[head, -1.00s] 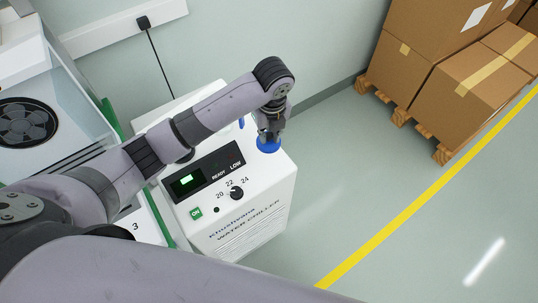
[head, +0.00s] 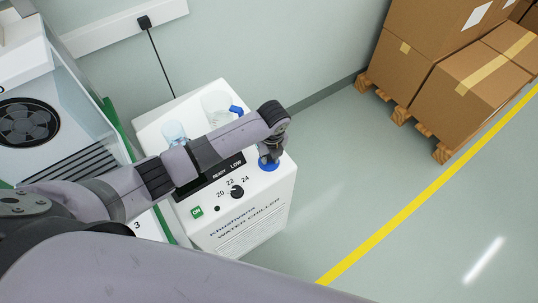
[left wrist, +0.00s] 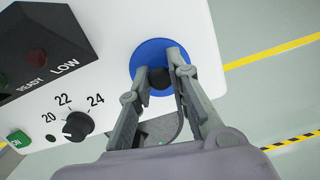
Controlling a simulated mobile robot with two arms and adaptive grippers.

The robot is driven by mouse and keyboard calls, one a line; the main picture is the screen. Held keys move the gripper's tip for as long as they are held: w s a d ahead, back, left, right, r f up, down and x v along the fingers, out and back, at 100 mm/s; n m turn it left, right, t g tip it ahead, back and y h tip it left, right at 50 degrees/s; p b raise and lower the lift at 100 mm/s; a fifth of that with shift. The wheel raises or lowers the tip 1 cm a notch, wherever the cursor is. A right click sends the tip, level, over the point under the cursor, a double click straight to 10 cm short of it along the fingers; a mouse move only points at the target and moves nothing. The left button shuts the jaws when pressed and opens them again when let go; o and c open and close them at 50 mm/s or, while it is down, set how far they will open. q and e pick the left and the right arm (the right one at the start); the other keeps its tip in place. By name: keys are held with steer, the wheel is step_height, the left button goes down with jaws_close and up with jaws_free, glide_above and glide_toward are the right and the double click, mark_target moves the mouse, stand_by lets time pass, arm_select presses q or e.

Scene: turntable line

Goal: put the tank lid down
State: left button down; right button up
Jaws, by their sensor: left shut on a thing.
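The tank lid (head: 262,165) is a blue disc with a dark knob in its middle. It is at the right front corner of the white water chiller's top (head: 150,122). In the left wrist view the lid (left wrist: 150,50) lies flat over the white surface near its edge. My left gripper (head: 270,156) is over the lid, its fingers shut on the knob, as the left wrist view (left wrist: 160,78) shows. I cannot tell whether the lid touches the top. My right gripper is not in view.
Clear vessels (head: 174,131) stand on the chiller's top, with a blue part (head: 236,110) beside one. The chiller's dial (head: 237,191) is left of the lid. A fan unit (head: 28,122) stands at left. Boxes on pallets (head: 468,105) stand at right, with open floor between.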

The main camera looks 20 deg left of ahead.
mark_target(271, 164)
arm_select(q)
steer(key=c, duration=1.5)
jaws_free()
steer(key=shift+f, duration=0.1)
steer(key=r, duration=0.8)
steer(key=s+d+r, duration=0.1)
steer(key=r, duration=0.3)
steer(key=shift+r+b, duration=0.1)
steer(key=shift+b, duration=0.2)
